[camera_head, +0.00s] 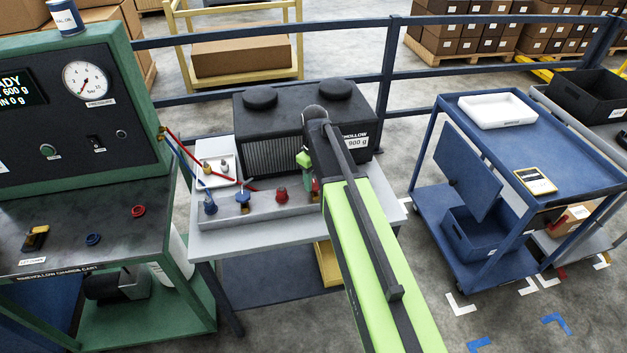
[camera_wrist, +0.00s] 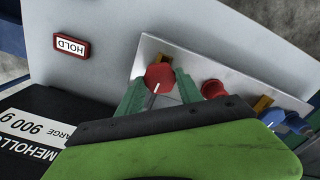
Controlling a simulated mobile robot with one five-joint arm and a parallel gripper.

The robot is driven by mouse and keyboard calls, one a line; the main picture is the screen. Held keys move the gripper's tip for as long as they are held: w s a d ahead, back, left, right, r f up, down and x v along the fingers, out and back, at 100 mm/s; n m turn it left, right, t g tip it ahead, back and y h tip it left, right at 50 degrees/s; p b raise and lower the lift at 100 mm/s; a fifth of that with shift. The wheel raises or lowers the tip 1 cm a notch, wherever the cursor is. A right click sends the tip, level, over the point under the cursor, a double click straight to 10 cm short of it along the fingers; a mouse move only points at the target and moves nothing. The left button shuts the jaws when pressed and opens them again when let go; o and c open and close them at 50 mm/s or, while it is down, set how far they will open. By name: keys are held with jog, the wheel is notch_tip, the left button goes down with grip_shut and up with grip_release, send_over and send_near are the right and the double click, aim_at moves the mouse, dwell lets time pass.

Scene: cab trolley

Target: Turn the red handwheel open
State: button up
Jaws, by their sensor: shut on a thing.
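The red handwheel (camera_wrist: 159,76) shows in the wrist view as a red knob with a pale line on it, at the end of the grey manifold strip (camera_wrist: 150,48). My gripper (camera_wrist: 160,84) has its two green fingers on either side of the handwheel and is shut on it. In the head view my gripper (camera_head: 309,184) reaches down at the right end of the manifold, and my arm hides the handwheel there. A second red fitting (camera_wrist: 213,89) stands beside it, also seen in the head view (camera_head: 281,194).
Blue fittings (camera_head: 243,197) stand farther left on the manifold. A black ribbed unit (camera_head: 270,128) stands behind on the grey table. A red-framed HOLD tag (camera_wrist: 71,47) lies near the handwheel. The green charge cart (camera_head: 60,230) is left; a blue trolley (camera_head: 520,130) is right.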

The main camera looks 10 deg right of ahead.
aim_at(314, 183)
jog(key=shift+n, duration=0.3)
dwell(0.4)
jog(key=o, duration=1.4)
jog(key=shift+c, duration=0.2)
notch_tip(314, 183, up, 17)
jog(key=p, duration=1.7)
jog(key=shift+r, duration=0.2)
